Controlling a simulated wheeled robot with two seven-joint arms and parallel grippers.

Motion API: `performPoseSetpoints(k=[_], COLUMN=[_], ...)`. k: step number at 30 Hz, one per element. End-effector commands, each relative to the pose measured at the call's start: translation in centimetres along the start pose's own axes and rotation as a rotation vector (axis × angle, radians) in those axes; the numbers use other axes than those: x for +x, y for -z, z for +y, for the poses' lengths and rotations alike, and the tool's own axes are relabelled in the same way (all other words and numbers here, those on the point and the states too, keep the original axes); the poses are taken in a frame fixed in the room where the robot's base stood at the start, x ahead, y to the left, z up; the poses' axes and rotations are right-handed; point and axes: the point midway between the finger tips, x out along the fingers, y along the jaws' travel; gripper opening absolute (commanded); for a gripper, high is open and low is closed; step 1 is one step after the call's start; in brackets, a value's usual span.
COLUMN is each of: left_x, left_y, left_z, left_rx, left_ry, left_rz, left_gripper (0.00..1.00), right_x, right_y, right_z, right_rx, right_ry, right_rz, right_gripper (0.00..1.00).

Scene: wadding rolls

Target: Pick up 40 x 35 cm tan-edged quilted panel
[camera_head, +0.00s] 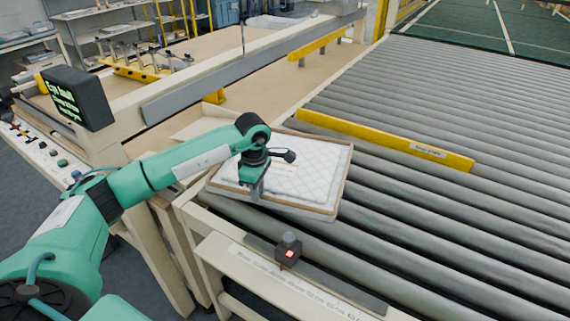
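The white quilted panel (318,170) with a tan edge lies at the near left corner of the roller bed, slightly turned. A pale label or print shows faintly on its top, partly behind my gripper. My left gripper (256,193) points down over the panel's left part, near its front left edge. The gripper hides some of the panel there. Its fingers are small and seen edge-on, so I cannot tell whether they are open, or whether they touch the panel. My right gripper is not in view.
Grey rollers (430,130) stretch away to the right, bare. A yellow bar (385,140) lies across them just behind the panel. A small dark box with a red light (289,252) stands on the front rail. A black display (77,98) stands at the left.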

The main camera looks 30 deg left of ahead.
Motion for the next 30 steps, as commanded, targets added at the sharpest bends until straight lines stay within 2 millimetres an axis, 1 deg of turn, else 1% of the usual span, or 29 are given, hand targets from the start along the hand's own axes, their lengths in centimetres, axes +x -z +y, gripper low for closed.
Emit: performPoseSetpoints(k=[5,6,8,9,18,22,26,29,30], left_x=[0.0,0.0,0.0,0.0,-0.1,-0.6,-1.8,-3.5,-4.4], left_y=[0.0,0.0,0.0,0.0,0.0,0.0,0.0,0.0,0.0], left_z=[0.0,0.0,0.0,0.0,0.0,0.1,0.1,0.2,0.2], left_rx=[0.000,0.000,0.000,0.000,-0.001,-0.001,-0.001,-0.002,-0.002], left_ry=[0.000,0.000,0.000,0.000,-0.002,-0.002,-0.005,-0.007,-0.007], left_rz=[0.000,0.000,0.000,0.000,-0.001,-0.001,-0.001,-0.002,-0.001], left_gripper=[0.22,0.14,0.02,0.00,0.00,0.00,0.00,0.00,0.00], right_x=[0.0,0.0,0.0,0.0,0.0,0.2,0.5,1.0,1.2], right_y=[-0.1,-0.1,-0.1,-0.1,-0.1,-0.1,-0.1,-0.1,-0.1], right_z=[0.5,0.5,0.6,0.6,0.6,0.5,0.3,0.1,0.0], right_rx=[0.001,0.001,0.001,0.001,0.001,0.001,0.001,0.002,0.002], right_ry=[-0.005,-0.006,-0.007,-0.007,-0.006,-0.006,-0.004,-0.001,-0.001], right_rz=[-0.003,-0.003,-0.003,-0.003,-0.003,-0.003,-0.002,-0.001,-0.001], right_gripper=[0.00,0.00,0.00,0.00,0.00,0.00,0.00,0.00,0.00])
